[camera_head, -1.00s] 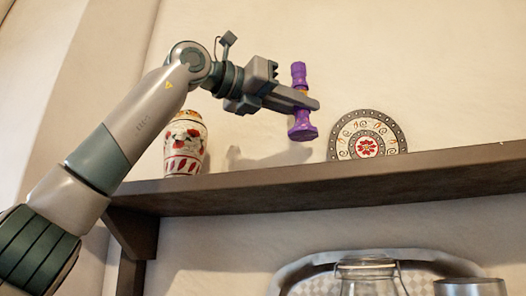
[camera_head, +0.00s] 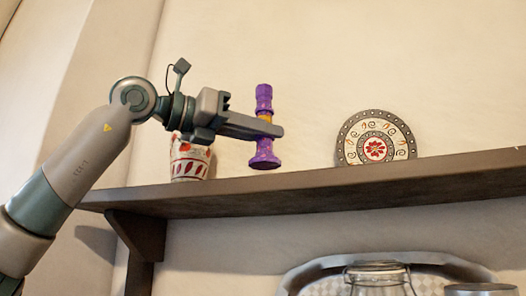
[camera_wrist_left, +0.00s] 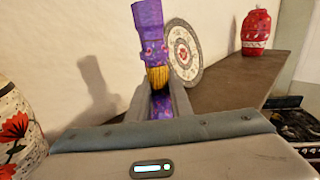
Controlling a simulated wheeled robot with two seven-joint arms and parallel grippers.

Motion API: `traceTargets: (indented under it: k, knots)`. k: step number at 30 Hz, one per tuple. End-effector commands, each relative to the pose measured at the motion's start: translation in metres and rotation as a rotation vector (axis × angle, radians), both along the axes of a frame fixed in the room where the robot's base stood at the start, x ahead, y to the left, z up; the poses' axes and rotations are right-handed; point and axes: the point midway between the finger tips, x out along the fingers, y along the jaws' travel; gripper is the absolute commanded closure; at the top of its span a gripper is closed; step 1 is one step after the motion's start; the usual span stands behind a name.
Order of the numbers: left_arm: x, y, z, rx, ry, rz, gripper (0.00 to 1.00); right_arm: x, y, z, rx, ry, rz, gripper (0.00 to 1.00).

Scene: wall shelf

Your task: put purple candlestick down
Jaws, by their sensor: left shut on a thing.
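The purple candlestick (camera_head: 264,152), with a yellow-orange band at its middle, is upright between the fingers of my left gripper (camera_head: 268,127). The gripper is shut on it at the middle. In the head view its base appears just above the wooden shelf (camera_head: 330,196); I cannot tell whether it touches. In the left wrist view the candlestick (camera_wrist_left: 150,40) rises from between the fingers (camera_wrist_left: 160,102), and its lower part is hidden. My right gripper is not in view.
A white vase with red patterns (camera_head: 189,162) stands left of the candlestick, partly hidden by my gripper. A decorated plate (camera_head: 376,138) leans on the wall to the right. A red jar (camera_wrist_left: 256,32) stands further along the shelf. Shelf between candlestick and plate is clear.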

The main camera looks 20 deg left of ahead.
Motion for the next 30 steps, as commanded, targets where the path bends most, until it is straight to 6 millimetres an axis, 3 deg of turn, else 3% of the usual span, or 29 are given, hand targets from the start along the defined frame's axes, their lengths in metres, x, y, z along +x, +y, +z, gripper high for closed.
traceTargets:
  k: [14, 29, 30]
  knots:
    - [0.000, 0.001, -0.037, 0.000, 0.001, 0.001, 1.00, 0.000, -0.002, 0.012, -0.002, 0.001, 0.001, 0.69]
    - [0.000, 0.000, -0.044, -0.001, 0.000, 0.000, 1.00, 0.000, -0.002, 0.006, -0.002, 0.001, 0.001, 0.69]
    - [0.000, 0.000, -0.043, -0.001, 0.001, 0.000, 0.76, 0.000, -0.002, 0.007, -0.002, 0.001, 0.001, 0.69]
